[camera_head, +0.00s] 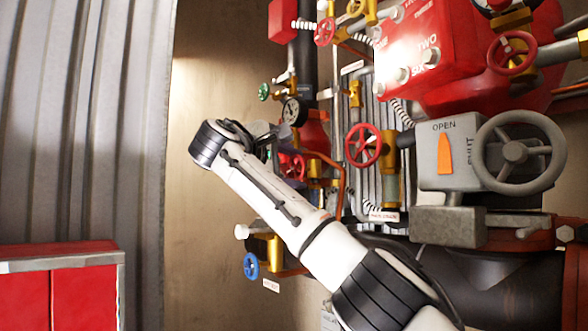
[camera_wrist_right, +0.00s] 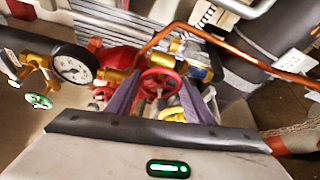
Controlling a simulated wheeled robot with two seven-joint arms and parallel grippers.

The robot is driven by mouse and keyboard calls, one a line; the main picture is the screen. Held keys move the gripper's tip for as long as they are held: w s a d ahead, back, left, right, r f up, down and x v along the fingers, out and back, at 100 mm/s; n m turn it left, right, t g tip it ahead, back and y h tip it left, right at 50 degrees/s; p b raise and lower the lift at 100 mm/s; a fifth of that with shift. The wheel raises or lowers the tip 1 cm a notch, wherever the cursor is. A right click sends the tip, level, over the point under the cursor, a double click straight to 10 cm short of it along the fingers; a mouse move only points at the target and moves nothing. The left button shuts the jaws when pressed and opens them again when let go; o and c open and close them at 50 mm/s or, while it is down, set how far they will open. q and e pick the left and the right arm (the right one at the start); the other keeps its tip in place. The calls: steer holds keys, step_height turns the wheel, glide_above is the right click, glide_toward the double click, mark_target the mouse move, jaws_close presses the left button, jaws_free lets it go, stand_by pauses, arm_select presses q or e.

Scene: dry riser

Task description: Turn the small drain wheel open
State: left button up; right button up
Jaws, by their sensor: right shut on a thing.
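A small red handwheel (camera_head: 293,166) sits on brass pipework in the middle of the head view, partly hidden by my right arm. In the right wrist view the red wheel (camera_wrist_right: 160,83) lies between the two fingers of my right gripper (camera_wrist_right: 161,80). The right gripper (camera_head: 272,142) is shut on this wheel; in the head view its fingers are mostly hidden behind my wrist. I cannot read a label that names it as the drain wheel. My left gripper is not in view.
A pressure gauge (camera_head: 294,111) and a green wheel (camera_head: 263,92) are close to the gripper. A copper pipe (camera_head: 341,190) curves just right. A blue wheel (camera_head: 251,266) is below. A larger red wheel (camera_head: 363,146) and a grey wheel (camera_head: 519,153) are right. Bare wall is left.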

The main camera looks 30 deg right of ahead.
steer(key=shift+f, duration=0.1)
stand_by(0.4)
steer(key=o, duration=1)
steer(key=shift+o, duration=0.2)
steer(key=shift+a, duration=0.15)
steer(key=shift+s+a, duration=0.2)
steer(key=shift+a, duration=0.15)
steer(key=b+v, duration=0.2)
steer(key=v, duration=0.7)
steer(key=shift+b, duration=0.35)
steer(key=shift+a, duration=0.15)
